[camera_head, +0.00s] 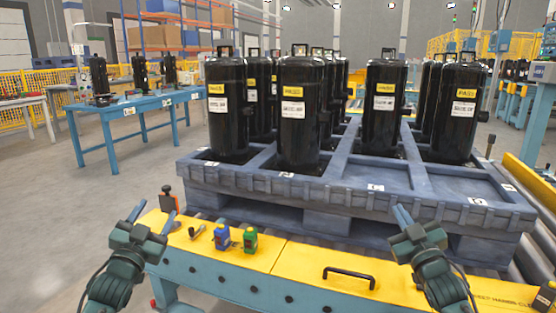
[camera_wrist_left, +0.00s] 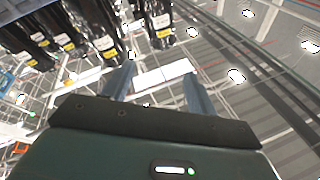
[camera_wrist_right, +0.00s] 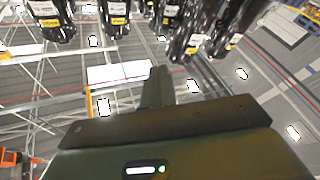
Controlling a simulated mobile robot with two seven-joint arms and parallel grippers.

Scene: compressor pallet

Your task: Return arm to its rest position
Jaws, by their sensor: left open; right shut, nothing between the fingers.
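My left gripper (camera_head: 150,214) is at the lower left of the head view, over the left end of the yellow ledge, with its fingers pointing up. In the left wrist view its two fingers (camera_wrist_left: 160,82) stand apart with nothing between them. My right gripper (camera_head: 403,217) is at the lower right of the head view, in front of the pallet, also pointing up. In the right wrist view its fingers (camera_wrist_right: 158,85) are together and hold nothing. Both grippers are apart from the black compressors (camera_head: 303,115), which stand upright on the blue-grey pallet (camera_head: 340,190).
The yellow ledge (camera_head: 290,265) in front carries a blue item (camera_head: 221,237), a green item (camera_head: 250,241) and a black handle (camera_head: 349,276). The pallet's front right compartments are empty. A blue table (camera_head: 130,104) with compressors stands at the left, with open floor before it.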

